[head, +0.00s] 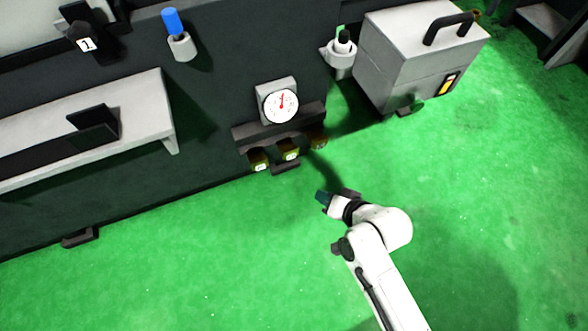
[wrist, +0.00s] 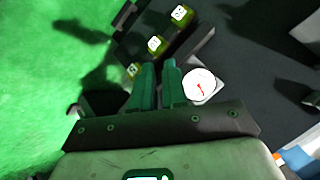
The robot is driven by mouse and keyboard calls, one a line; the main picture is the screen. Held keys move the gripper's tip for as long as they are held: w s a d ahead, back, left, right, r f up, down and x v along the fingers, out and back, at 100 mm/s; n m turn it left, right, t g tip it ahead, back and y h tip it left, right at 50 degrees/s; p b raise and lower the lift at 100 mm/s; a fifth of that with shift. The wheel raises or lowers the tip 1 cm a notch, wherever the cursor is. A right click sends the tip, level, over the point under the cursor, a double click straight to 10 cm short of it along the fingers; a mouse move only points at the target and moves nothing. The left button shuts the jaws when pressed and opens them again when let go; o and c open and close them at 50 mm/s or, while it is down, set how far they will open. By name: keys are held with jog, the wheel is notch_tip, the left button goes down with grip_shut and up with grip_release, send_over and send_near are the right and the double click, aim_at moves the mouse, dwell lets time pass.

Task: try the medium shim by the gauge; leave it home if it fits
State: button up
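Three yellowish labelled blocks hang in a row under a dark ledge on the machine front: a left one (head: 258,162), a middle one (head: 290,154) and a right one (head: 318,142). They also show in the wrist view, as a far one (wrist: 181,14), a middle one (wrist: 155,45) and a near one (wrist: 133,70). I cannot read which is the medium shim. The round white gauge (head: 281,105) with a red needle sits above them, and right of my fingers in the wrist view (wrist: 200,86). My gripper (head: 323,197) is below and right of the row, apart from it. Its teal fingers (wrist: 158,70) are slightly parted, with nothing seen between them.
A grey box with a black handle (head: 420,55) stands at the right. A blue-topped knob (head: 173,22) and a white holder with a black knob (head: 341,52) are on the machine. A pale shelf (head: 140,105) juts out at left. Green floor (head: 200,260) around my arm is clear.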

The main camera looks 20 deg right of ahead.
jog(key=w+f+m+t+b, duration=0.1)
jog(key=f+b, duration=0.1)
jog(key=w+a+f+m+t+b, duration=0.1)
jog(key=w+f+b, duration=0.1)
jog(key=f, duration=0.1)
jog(key=w+f+m+t+b, duration=0.1)
jog(key=f+b, duration=0.1)
jog(key=f, duration=0.1)
jog(key=shift+w+a+f+m+t+b, duration=0.25)
jog(key=shift+w+a+m+t+b, duration=0.05)
jog(key=shift+w+m+b, duration=0.1)
grip_shut()
jog(key=m+t+h+b, duration=0.3)
jog(key=m+t+b, duration=0.2)
jog(key=m+b, duration=0.4)
send_near(291, 153)
jog(key=shift+n, duration=0.6)
jog(key=w+b, duration=0.2)
jog(key=w, duration=0.4)
jog(key=shift+w+d+f, duration=0.1)
jog(key=shift+w, duration=0.3)
